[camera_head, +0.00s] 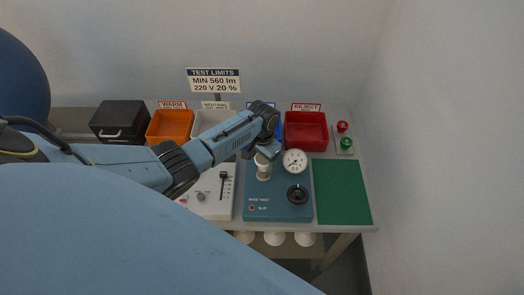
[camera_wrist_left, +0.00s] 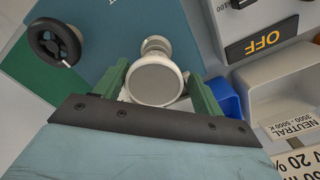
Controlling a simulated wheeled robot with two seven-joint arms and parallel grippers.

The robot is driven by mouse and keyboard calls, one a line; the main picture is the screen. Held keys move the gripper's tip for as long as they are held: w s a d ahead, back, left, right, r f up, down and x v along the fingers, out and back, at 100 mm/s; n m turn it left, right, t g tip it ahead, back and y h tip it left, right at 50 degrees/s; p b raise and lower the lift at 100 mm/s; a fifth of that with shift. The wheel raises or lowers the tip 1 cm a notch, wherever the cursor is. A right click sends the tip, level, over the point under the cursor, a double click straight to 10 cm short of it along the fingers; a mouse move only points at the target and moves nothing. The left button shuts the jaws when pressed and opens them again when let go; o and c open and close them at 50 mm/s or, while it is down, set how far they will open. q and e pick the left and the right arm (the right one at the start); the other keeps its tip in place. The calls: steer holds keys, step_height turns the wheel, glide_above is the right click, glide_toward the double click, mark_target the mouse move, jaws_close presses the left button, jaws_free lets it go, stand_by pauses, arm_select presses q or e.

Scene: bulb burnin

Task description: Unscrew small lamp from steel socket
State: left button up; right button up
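The small lamp (camera_wrist_left: 155,80) shows end-on in the left wrist view, its round grey face toward the camera. Behind it is the steel socket (camera_wrist_left: 156,45) on the teal tester (camera_head: 278,205). My left gripper (camera_wrist_left: 157,72) has one green finger on each side of the lamp. Whether the fingers touch it cannot be told. In the head view my left gripper (camera_head: 265,157) comes down over the socket (camera_head: 263,173) and hides most of the lamp. My right gripper is not in view.
A gauge (camera_head: 294,161) and a black knob (camera_head: 297,194) are close by on the tester. Behind are orange (camera_head: 170,125), white, blue and red (camera_head: 306,130) bins. A bare green mat (camera_head: 342,192) lies right. A white control box (camera_head: 208,205) stands left.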

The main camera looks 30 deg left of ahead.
arm_select(q)
steer(key=shift+d, duration=0.1)
steer(key=m, duration=0.6)
steer(key=shift+w+d, duration=0.1)
steer(key=shift+w, duration=0.05)
steer(key=m, duration=0.6)
steer(key=shift+d, duration=0.1)
steer(key=m+b, duration=0.1)
steer(key=m, duration=0.4)
steer(key=shift+w+d+m, duration=0.1)
steer(key=shift+d+m, duration=0.05)
steer(key=shift+m, duration=0.25)
steer(key=m+b, duration=0.1)
steer(key=m, duration=0.4)
steer(key=shift+d, duration=0.1)
